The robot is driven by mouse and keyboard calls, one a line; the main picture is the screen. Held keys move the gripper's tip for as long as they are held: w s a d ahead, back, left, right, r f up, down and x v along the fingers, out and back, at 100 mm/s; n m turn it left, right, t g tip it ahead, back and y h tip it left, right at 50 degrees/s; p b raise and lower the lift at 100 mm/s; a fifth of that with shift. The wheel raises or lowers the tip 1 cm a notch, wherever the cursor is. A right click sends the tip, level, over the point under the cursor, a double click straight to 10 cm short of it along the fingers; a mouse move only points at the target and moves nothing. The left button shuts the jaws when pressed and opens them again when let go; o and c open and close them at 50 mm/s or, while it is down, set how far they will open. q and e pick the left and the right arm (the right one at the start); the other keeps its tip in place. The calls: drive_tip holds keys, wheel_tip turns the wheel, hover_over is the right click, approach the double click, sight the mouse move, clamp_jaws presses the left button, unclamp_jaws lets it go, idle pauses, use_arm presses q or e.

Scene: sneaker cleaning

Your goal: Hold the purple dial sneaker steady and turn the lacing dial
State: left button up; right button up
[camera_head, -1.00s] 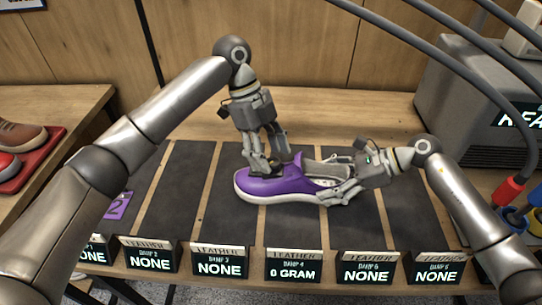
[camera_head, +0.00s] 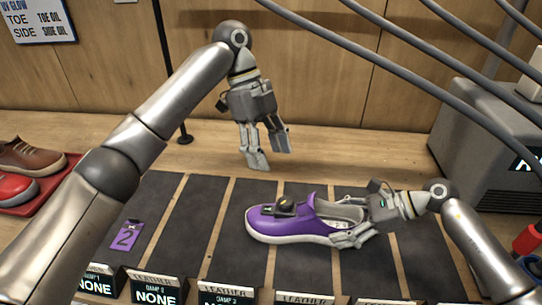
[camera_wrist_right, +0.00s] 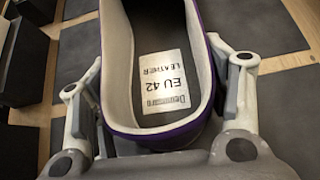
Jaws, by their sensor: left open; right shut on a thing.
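The purple dial sneaker (camera_head: 310,222) has a white sole and sits upright on the dark mat panels, toe to the left. Its black lacing dial (camera_head: 285,204) is on top of the forefoot, with a small green mark beside it. My right gripper (camera_head: 345,238) is shut on the sneaker's heel, one finger on each side. In the right wrist view the heel opening (camera_wrist_right: 160,90) lies between the fingers, with a label reading EU 42 LEATHER inside. My left gripper (camera_head: 270,160) is open and empty, above and behind the sneaker, clear of the dial.
Leather damp signs (camera_head: 155,288) line the front edge. A purple number 2 card (camera_head: 127,236) lies on the left panel. Brown and red shoes (camera_head: 25,158) stand on a red tray at the left. A grey machine (camera_head: 480,140) with hoses stands at the right.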

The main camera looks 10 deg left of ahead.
sight(286, 200)
use_arm(q)
drive_tip(key=s+d+n+t+y, duration=0.2)
drive_tip(key=s+d+n+y, duration=0.15)
drive_tip(key=n, duration=0.35)
drive_tip(key=f, duration=1.1)
drive_tip(key=shift+w+d+f, duration=0.1)
drive_tip(key=shift+w+d, duration=0.25)
drive_tip(key=shift+c, duration=0.4)
drive_tip(key=c, duration=1)
